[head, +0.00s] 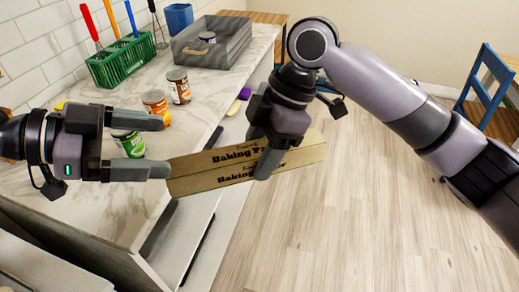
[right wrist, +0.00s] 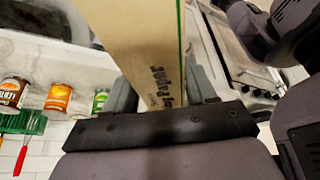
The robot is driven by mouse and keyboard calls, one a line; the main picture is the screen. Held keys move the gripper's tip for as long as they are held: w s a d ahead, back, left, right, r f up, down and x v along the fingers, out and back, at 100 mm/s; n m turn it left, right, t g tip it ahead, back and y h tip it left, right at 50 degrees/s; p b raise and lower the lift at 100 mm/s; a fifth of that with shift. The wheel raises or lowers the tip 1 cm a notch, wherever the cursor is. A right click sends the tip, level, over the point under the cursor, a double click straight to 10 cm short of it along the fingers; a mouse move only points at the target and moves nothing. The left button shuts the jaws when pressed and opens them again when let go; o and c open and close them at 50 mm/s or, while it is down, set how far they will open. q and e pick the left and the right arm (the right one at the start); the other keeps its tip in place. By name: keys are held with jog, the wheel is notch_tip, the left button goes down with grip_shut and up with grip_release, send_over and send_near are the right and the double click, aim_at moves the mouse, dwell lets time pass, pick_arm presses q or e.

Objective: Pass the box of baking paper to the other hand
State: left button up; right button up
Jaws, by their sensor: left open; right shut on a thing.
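The box of baking paper (head: 302,154) is a long brown carton with black lettering. In the right wrist view the box (right wrist: 140,40) runs up from between the fingers. My left gripper (head: 165,147) is open, its fingers pointing right. Its lower finger is by the box's left end in the head view; I cannot tell whether they touch. The left gripper's jaws look empty of the box.
Several cans stand on the marble counter (head: 60,165), including a green can (head: 129,145) close behind my left fingers and an orange can (head: 156,106). A green utensil basket (head: 122,64) and grey crate (head: 222,48) stand further back. The floor at right is clear; a blue chair (head: 485,85) stands beyond.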

pick_arm(q)
jog(key=s+a+f+n+y, duration=0.1)
jog(key=s+f+n+y, duration=0.2)
jog(key=f, duration=1.1)
jog(key=s+d+f+n+g+y, duration=0.1)
jog(key=s+d+f+n+g, duration=0.1)
jog(key=s+f, duration=0.55)
jog(key=s+d+f+n+g, duration=0.2)
jog(key=s+f, duration=0.4)
jog(key=s, duration=0.2)
jog(key=w+a+f+n+t+y, duration=0.5)
jog(key=w+a+f+t, duration=0.3)
jog(key=w+f+t, duration=0.1)
jog(key=shift+n+t+y, duration=0.3)
jog(key=shift+t+y, duration=0.1)
jog(key=shift+w+f, duration=0.1)
